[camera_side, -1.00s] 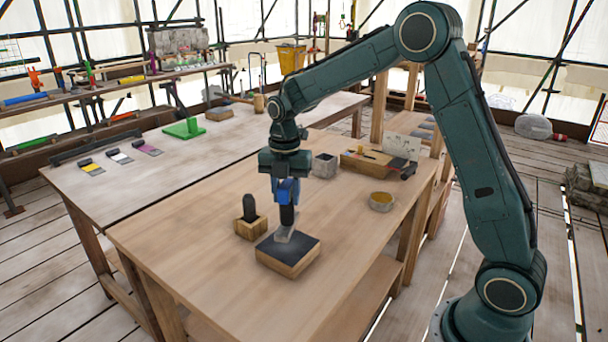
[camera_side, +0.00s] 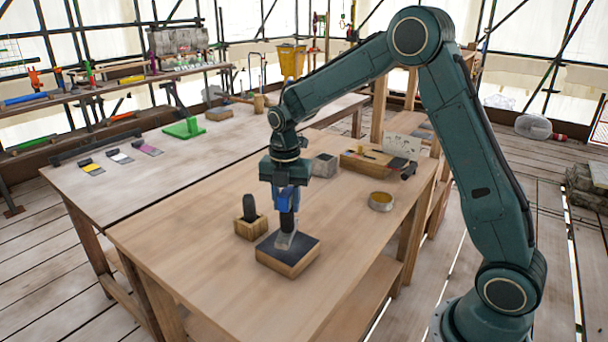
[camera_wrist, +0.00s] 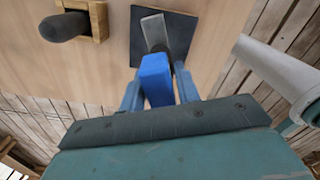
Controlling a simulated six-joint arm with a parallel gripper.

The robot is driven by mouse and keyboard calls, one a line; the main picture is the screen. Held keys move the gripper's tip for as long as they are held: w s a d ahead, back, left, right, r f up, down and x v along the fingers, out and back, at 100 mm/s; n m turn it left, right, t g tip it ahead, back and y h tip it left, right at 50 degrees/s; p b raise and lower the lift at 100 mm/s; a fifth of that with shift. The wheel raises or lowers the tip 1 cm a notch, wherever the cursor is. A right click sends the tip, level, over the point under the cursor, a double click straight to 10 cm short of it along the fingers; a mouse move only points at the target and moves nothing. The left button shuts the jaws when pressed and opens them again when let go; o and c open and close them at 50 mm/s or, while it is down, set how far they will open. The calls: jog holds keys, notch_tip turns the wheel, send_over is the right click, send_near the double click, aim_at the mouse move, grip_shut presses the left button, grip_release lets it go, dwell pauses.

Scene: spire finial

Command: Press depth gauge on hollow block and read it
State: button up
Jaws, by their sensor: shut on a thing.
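My gripper (camera_side: 286,198) has blue fingers and is shut on a tool with a blue grip (camera_wrist: 156,80) and a pale grey, flat end. The tool's grey end (camera_side: 287,241) is over the dark top of a low wooden block (camera_side: 290,262), and seems to touch it. The dark top also shows in the wrist view (camera_wrist: 183,35). I cannot tell for sure whether this tool is the depth gauge. A grey cube (camera_side: 325,165) with a darker top, possibly the hollow block, stands behind and to the right of my gripper.
A black rounded peg (camera_side: 249,208) stands in a small wooden holder (camera_side: 251,230) just left of the block. A round tin (camera_side: 381,201) with yellowish contents and a wooden tray (camera_side: 366,164) are at the right. The table's front is clear.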

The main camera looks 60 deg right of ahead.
jog(key=shift+f, duration=1.25)
jog(key=o, duration=1.1)
jog(key=shift+o, duration=0.2)
notch_tip(320, 180, up, 14)
jog(key=shift+f, duration=0.15)
